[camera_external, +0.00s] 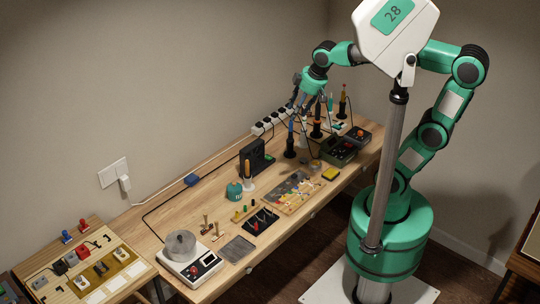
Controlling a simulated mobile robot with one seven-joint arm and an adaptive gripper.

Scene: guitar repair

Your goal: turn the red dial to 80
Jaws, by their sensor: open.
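My gripper (309,102) is open and points down over the far half of the workbench, above the upright tools in their stands. Nothing shows between its fingers. A white device (205,265) with a round clear bowl stands at the bench's near left end. A small red spot (193,270) shows on its front panel. A dark green box (338,150) with small reddish controls stands at the far right, below and right of my gripper. The picture is too small to tell which red part is the dial or to read a setting.
Upright tools (290,140) and a power strip (272,122) stand close below my gripper. A black unit (257,158), a teal pot (234,191) and a parts tray (293,192) occupy the middle. A side table (118,287) with coloured switches stands at left. Bare wood shows at the bench's left.

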